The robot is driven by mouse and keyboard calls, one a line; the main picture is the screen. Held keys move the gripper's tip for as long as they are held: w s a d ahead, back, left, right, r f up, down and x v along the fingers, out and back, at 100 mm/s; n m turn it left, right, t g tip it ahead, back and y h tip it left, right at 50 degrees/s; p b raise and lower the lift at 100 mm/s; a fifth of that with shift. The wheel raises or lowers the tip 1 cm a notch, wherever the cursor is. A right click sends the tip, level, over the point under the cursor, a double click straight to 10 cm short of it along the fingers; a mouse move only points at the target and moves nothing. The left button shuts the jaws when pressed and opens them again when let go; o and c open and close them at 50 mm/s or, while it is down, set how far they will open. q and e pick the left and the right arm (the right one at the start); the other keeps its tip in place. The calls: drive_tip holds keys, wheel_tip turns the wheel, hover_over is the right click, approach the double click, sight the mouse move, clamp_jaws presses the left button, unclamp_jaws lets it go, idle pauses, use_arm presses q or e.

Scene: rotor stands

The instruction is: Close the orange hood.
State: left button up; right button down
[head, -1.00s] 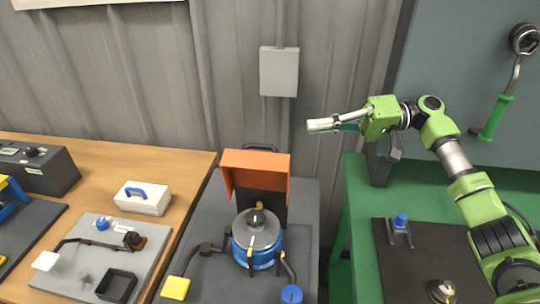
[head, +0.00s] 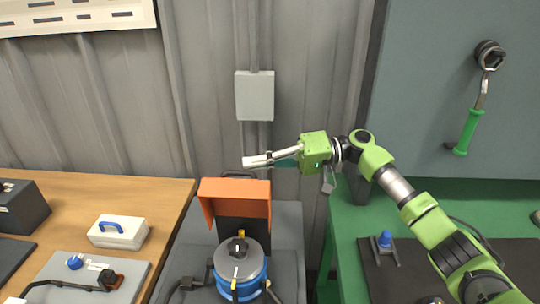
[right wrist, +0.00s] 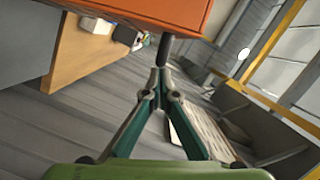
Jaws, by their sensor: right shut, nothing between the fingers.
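The orange hood (head: 238,196) stands raised behind the blue rotor unit (head: 240,272), which has a grey lid with a black and yellow knob. The hood's dark back panel shows beneath its orange top. My right gripper (head: 246,162) is shut and empty, its pale fingers pointing left just above and behind the hood's top edge in the head view. In the right wrist view the shut fingertips (right wrist: 162,68) are close to the orange hood (right wrist: 150,12) at the top; I cannot tell whether they touch it. My left gripper is not in view.
A grey box (head: 255,96) is fixed to the corrugated wall behind. A wooden bench at left bears a white case (head: 118,232) with a blue handle. A green bench (head: 350,225) stands at right, below a panel with a green-handled tool (head: 466,130).

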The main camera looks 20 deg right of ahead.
drive_tip(key=shift+a, duration=0.25)
